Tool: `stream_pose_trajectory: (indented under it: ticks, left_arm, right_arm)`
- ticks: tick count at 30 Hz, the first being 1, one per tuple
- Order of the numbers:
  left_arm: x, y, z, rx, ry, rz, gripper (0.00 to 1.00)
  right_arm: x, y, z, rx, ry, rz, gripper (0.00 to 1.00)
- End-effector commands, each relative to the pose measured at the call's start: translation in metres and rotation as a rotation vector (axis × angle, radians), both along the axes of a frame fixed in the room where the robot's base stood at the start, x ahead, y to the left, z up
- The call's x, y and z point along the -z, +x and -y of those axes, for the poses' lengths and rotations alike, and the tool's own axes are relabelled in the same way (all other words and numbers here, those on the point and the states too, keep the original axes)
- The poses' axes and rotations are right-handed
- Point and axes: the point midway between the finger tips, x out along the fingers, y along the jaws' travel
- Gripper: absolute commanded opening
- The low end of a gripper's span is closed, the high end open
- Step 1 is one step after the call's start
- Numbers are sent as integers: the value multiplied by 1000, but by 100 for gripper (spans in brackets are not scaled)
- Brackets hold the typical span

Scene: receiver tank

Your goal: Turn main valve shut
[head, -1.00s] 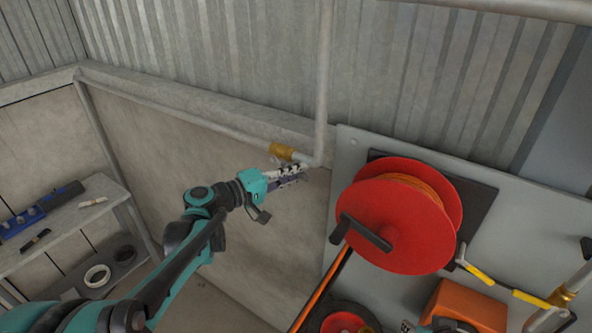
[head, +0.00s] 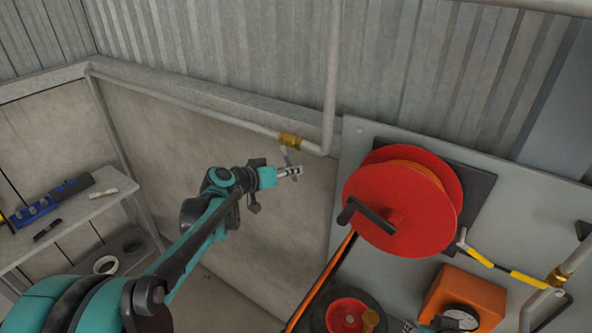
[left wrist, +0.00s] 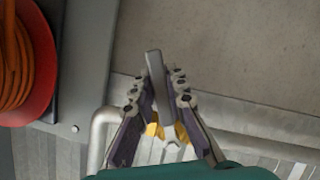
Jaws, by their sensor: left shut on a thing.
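The valve has a brass body (head: 289,140) on the grey wall pipe, just left of the pipe's elbow. Its flat grey lever (head: 286,156) points downward, away from the pipe. My left gripper (head: 290,171) is at the lever, below the brass body. In the left wrist view, the lever (left wrist: 156,75) lies between the two fingers of my left gripper (left wrist: 166,88), which is shut on it. The brass body (left wrist: 153,129) shows behind, partly hidden by the fingers. My right gripper (head: 425,327) is only partly in view at the bottom edge, so its jaws cannot be judged.
A red hose reel (head: 397,210) is mounted on a grey panel to the right. An orange box (head: 461,297) with a gauge is below it. Another brass valve (head: 558,277) with yellow handle parts is at far right. A shelf (head: 75,235) with tools stands at left.

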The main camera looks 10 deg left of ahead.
Motion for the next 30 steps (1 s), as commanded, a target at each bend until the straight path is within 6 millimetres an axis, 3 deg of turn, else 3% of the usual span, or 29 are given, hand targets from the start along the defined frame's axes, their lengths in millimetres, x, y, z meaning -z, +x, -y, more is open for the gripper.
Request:
stream_pose_trajectory:
  ticks: [15, 30]
  left_arm:
    - [7, 7, -22, 3, 332, 117, 0]
    - [7, 9, -27, 3, 399, 143, 0]
  right_arm:
    - [1, 0, 0, 0, 0, 0, 35]
    - [1, 0, 0, 0, 0, 0, 35]
